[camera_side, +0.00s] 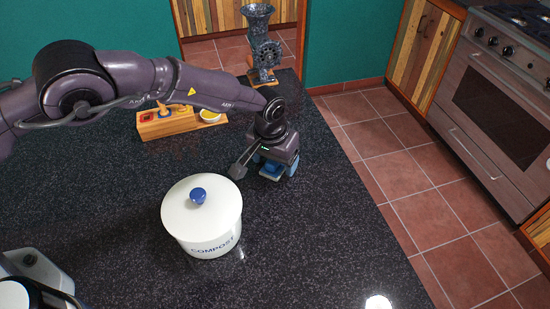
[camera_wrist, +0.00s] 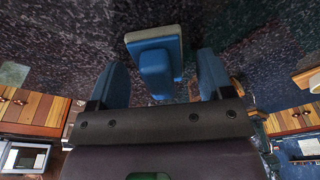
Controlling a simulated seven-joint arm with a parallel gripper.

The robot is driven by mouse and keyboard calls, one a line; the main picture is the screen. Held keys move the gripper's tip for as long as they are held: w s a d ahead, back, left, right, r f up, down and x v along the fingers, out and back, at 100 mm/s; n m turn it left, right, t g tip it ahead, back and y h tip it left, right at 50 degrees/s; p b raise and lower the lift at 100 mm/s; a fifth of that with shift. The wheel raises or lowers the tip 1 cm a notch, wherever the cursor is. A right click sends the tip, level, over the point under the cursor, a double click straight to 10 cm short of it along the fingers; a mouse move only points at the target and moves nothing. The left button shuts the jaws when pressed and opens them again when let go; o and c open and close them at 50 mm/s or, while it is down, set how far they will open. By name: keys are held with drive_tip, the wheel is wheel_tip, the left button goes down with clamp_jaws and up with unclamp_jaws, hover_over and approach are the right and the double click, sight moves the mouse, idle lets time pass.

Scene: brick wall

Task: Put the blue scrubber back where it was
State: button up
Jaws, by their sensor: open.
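The blue scrubber (camera_wrist: 155,60) lies on the dark speckled counter, with a raised blue grip and a paler edge. In the side view the scrubber (camera_side: 271,170) is partly hidden under my gripper. My gripper (camera_wrist: 162,82) is open, with its two blue fingers on either side of the scrubber's near part in the wrist view. In the side view my gripper (camera_side: 270,168) is low over the counter beside the compost pot. I cannot tell whether the fingers touch the scrubber.
A white lidded compost pot (camera_side: 207,238) with a blue knob stands close to my gripper. A wooden holder (camera_side: 165,124) with a yellow item (camera_side: 210,115) sits farther back. A dark grinder (camera_side: 262,48) stands at the far edge.

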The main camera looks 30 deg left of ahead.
sight(271, 162)
wheel_tip(271, 162, up, 12)
drive_tip(key=s, duration=0.1)
drive_tip(key=shift+s, duration=0.4)
drive_tip(key=s+a+r+t+h, duration=0.1)
drive_tip(key=s+a+r, duration=0.5)
drive_tip(key=r, duration=0.4)
drive_tip(key=s+a+r, duration=0.3)
drive_tip(key=a+r, duration=0.5)
drive_tip(key=r, duration=0.3)
drive_tip(key=s+a+t, duration=0.1)
drive_tip(key=s+a, duration=0.2)
drive_tip(key=s, duration=0.4)
drive_tip(key=s+a+r+t, duration=0.1)
drive_tip(key=s+a, duration=0.2)
drive_tip(key=s, duration=0.4)
drive_tip(key=s+a+y, duration=0.1)
drive_tip(key=s+a, duration=0.2)
drive_tip(key=s, duration=0.5)
drive_tip(key=shift+a+r+t, duration=0.25)
drive_tip(key=shift+a+t, duration=0.1)
drive_tip(key=shift+t, duration=0.05)
